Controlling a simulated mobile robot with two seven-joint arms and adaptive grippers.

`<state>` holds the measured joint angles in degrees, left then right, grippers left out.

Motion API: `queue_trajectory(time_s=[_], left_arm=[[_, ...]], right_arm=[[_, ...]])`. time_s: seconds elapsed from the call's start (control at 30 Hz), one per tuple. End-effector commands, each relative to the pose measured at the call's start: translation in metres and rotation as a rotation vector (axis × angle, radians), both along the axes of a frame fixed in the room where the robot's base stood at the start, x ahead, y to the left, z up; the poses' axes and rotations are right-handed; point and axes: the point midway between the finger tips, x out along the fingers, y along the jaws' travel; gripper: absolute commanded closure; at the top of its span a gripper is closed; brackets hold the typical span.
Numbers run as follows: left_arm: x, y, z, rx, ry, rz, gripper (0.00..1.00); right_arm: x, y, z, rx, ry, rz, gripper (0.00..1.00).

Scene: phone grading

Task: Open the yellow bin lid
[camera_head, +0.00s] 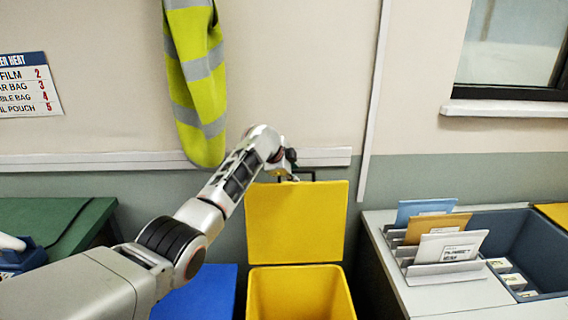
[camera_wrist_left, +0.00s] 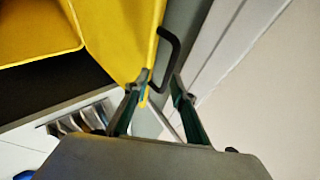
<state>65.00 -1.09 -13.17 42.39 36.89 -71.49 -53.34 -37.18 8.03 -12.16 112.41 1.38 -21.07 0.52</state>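The yellow bin (camera_head: 300,293) stands on the floor at the bottom middle of the head view, with its inside showing. Its yellow lid (camera_head: 296,222) stands upright at the back of the opening; it also shows in the left wrist view (camera_wrist_left: 115,35). A black handle (camera_wrist_left: 168,62) sits at the lid's edge. My left gripper (camera_head: 289,165) is at the lid's top edge by the handle. In the left wrist view its fingers (camera_wrist_left: 160,88) are spread apart, with the handle just beyond and between the tips. I cannot tell whether they touch. My right gripper is not in view.
A blue lid or bin (camera_head: 205,292) is left of the yellow bin, and a green surface (camera_head: 50,222) is farther left. A grey bench (camera_head: 440,296) with upright envelopes (camera_head: 447,247) and a blue tray (camera_head: 535,245) is at right. A hi-vis vest (camera_head: 197,85) hangs behind my arm.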

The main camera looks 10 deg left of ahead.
Motion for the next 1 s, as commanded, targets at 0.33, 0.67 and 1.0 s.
queue_trajectory(time_s=[0.33, 0.67, 1.0], left_arm=[[-0.029, 0.009, 0.030, 0.001, -0.004, 0.000, 0.75], [-0.056, 0.016, 0.058, -0.001, -0.003, 0.000, 0.75], [-0.062, 0.018, 0.064, 0.000, -0.002, 0.001, 0.75]], right_arm=[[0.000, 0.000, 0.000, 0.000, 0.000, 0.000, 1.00], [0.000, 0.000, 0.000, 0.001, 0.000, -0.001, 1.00], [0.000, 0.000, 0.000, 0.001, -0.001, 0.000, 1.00]])
